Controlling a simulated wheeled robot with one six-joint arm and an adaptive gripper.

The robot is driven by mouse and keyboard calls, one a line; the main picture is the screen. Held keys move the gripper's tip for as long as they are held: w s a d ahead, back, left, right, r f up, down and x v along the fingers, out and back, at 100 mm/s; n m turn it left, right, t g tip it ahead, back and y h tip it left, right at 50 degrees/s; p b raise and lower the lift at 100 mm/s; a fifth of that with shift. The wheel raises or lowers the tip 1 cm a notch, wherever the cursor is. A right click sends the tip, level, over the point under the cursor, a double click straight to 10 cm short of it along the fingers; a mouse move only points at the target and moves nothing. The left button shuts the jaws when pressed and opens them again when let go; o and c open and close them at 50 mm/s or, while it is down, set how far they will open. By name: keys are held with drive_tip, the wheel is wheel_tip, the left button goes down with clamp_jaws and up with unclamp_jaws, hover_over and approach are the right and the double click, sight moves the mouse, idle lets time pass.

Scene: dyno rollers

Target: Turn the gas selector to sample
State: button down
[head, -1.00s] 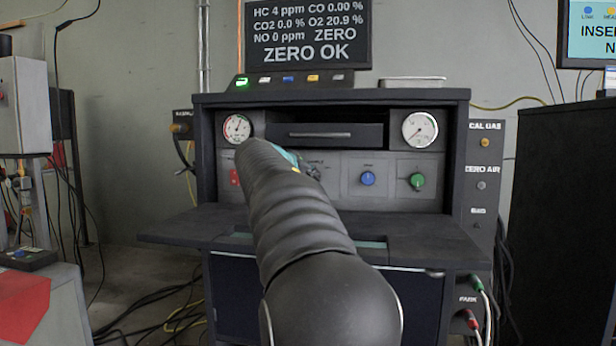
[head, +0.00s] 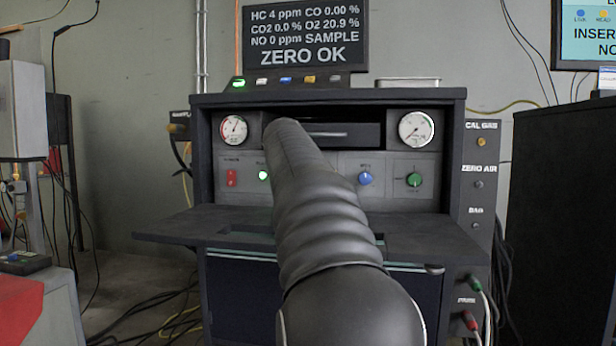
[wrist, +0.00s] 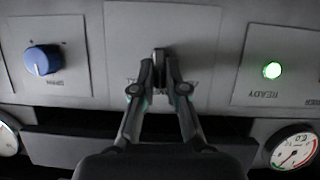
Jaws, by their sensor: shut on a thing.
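The gas selector (wrist: 158,54) is a dark, narrow knob on a pale panel plate, upright in the upside-down wrist view. My gripper (wrist: 159,76) is shut on it, one fingertip on each side. The fingers partly cover the lettering on the plate. In the head view my arm hides both the selector and the gripper. The analyser display (head: 306,36) reads "NO 0 ppm SAMPLE" and "ZERO OK".
A blue knob (wrist: 42,60) and a lit green READY lamp (wrist: 272,70) flank the selector's plate. A green knob (head: 414,179), a red switch (head: 232,178) and two gauges, left (head: 234,129) and right (head: 417,129), are on the cabinet front. A shelf (head: 430,239) juts out below.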

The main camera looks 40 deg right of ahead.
drive_tip(key=shift+d+f+m, duration=0.15)
drive_tip(key=shift+m, duration=0.25)
drive_tip(key=c, duration=1.2)
unclamp_jaws()
drive_tip(key=shift+d+f, duration=0.1)
drive_tip(key=shift+a, duration=0.2)
drive_tip(key=v, duration=1.1)
drive_tip(key=shift+s+r, duration=0.3)
drive_tip(key=shift+a, duration=0.15)
drive_tip(key=shift+a, duration=0.1)
